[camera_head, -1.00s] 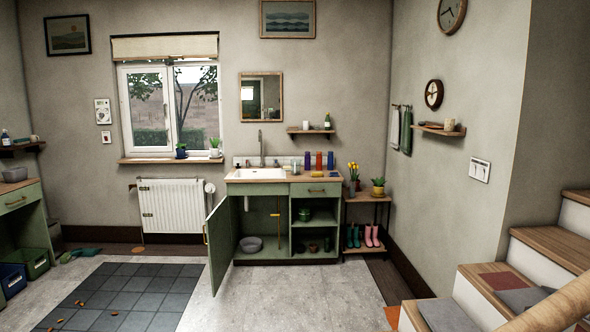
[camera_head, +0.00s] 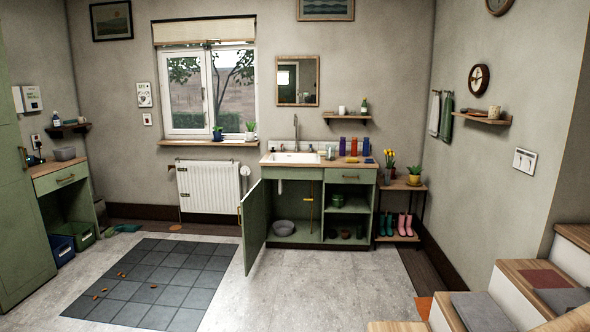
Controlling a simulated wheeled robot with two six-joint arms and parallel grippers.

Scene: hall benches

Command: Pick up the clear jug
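I cannot make out a clear jug for certain. A small pale, glassy-looking object (camera_head: 330,152) stands on the counter just right of the sink (camera_head: 295,158), too small to identify. Neither of my grippers is in view.
The green sink cabinet (camera_head: 350,178) has its left door (camera_head: 255,226) swung open toward me. A tiled mat (camera_head: 160,280) with small brown bits lies on the floor. Wooden-topped steps (camera_head: 520,290) fill the lower right. A green bench (camera_head: 65,178) stands left. The floor before the cabinet is clear.

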